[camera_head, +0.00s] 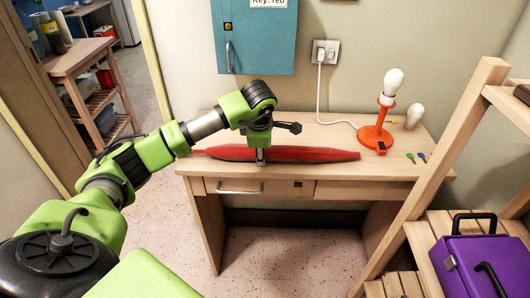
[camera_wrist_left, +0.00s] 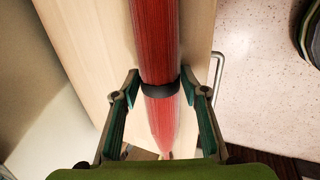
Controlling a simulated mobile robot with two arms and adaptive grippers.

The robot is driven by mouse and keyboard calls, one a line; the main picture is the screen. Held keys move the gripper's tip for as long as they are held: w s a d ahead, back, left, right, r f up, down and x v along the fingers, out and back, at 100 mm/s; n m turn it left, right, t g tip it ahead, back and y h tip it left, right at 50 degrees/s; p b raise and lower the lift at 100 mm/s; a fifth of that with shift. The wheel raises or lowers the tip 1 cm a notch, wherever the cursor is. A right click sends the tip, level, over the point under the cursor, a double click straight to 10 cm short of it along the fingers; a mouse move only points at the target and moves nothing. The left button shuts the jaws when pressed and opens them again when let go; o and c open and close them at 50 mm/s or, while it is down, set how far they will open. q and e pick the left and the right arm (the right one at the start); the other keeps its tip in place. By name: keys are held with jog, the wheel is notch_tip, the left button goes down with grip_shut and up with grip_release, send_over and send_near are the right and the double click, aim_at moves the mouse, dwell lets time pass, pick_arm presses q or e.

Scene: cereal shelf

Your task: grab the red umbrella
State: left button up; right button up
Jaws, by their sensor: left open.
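The red umbrella (camera_head: 310,154) lies closed and lengthwise along the front part of the wooden desk. It also shows in the left wrist view (camera_wrist_left: 154,40), with a dark band around it. My left gripper (camera_head: 261,156) is over the umbrella, pointing down at it. In the left wrist view its two fingers (camera_wrist_left: 160,112) are open, one on each side of the umbrella near the dark band, with gaps on both sides. I cannot tell how far below the fingertips the umbrella lies. My right gripper is in neither view.
The desk (camera_head: 228,170) has a drawer handle at its front. An orange lamp (camera_head: 375,138) with a white bulb stands at the right, beside several small keys. A blue cabinet (camera_head: 258,40) hangs above. A wooden shelf with a purple case (camera_head: 485,270) stands at the right.

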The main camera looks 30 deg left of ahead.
pick_arm(q)
jog(key=c, duration=1.1)
jog(key=shift+r, duration=0.1)
